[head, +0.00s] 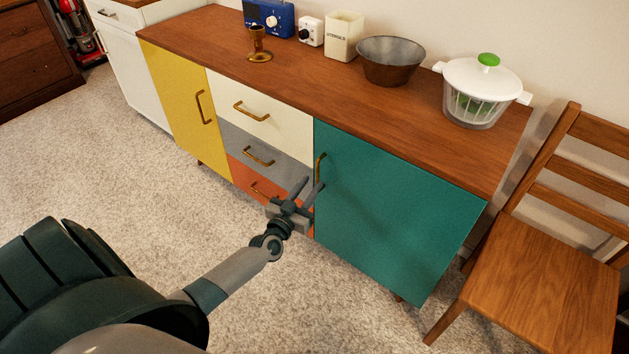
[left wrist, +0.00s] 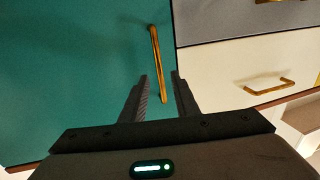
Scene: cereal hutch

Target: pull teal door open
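The teal door (head: 390,205) is the right-hand front of the sideboard and looks closed. Its brass bar handle (head: 320,168) stands upright near the door's left edge. My left gripper (head: 311,184) is open just in front of this edge, by the lower part of the handle. In the left wrist view the teal door (left wrist: 75,75) fills the left side. There the handle (left wrist: 155,55) runs down between the two open fingers (left wrist: 159,76), with a gap visible on each side. I cannot tell how deep it sits between them. My right gripper is not in view.
Left of the door are white, grey and orange drawers (head: 250,115) and a yellow door (head: 180,105). A wooden chair (head: 540,270) stands close to the right. A bowl (head: 390,60) and salad spinner (head: 483,92) stand on top. The carpet (head: 330,310) in front is clear.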

